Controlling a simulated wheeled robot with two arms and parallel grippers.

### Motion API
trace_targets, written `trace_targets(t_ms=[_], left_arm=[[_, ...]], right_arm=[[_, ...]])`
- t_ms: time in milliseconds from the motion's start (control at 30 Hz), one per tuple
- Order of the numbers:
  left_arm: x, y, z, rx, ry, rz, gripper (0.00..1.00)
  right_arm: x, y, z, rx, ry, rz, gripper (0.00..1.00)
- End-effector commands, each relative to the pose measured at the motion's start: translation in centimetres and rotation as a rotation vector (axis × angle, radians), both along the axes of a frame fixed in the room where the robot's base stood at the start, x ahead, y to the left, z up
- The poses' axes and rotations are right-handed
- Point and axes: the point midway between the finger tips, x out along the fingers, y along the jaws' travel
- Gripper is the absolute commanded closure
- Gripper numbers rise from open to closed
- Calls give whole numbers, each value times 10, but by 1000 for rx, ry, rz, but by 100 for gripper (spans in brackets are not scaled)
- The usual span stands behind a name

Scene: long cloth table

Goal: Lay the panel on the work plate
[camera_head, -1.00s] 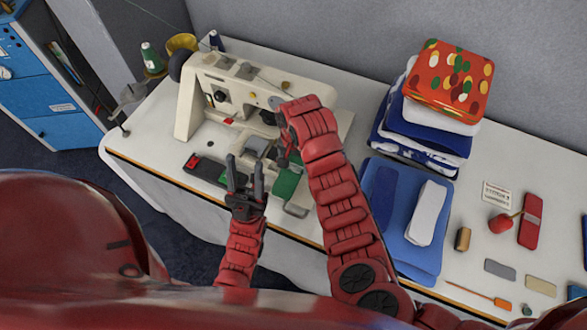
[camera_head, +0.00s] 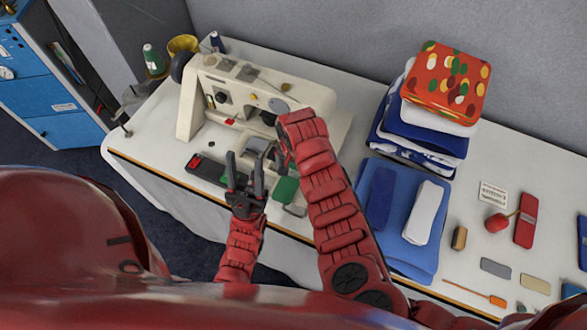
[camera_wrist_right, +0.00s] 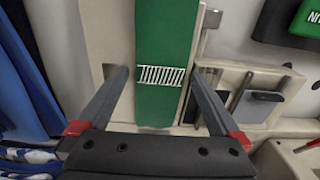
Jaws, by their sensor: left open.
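The green panel (camera_wrist_right: 163,55), with a white ladder-like mark, lies lengthwise between the fingers of my right gripper (camera_wrist_right: 160,80) in the right wrist view. Its near end is close to the palm. A thin gap seems to show beside the left finger; whether the fingers grip the panel is unclear. A beige plate (camera_wrist_right: 105,35) shows behind the panel; whether they touch is unclear. In the head view a green part (camera_head: 286,190) shows beside my right arm, whose hand hides most of that area. My left gripper (camera_head: 246,170) is open and empty, left of it.
The cream sewing machine (camera_head: 245,100) stands just behind the grippers. A black box with a red end (camera_head: 208,170) lies left of my left gripper. Folded blue cloth (camera_head: 405,250) and a fabric stack (camera_head: 430,120) lie to the right, with small tools beyond.

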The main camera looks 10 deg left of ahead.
Motion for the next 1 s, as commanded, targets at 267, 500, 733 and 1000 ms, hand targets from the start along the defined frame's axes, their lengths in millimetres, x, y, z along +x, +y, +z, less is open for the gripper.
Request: trace_targets(t_ms=[267,500,733,1000], left_arm=[[0,0,4,0,0,0,50],[0,0,-8,0,0,0,50],[0,0,-13,0,1,0,50],[0,0,8,0,0,0,50]], right_arm=[[0,0,5,0,0,1,0],[1,0,24,2,-2,-1,0],[1,1,76,2,-5,2,0],[-1,0,117,-2,-1,2,0]])
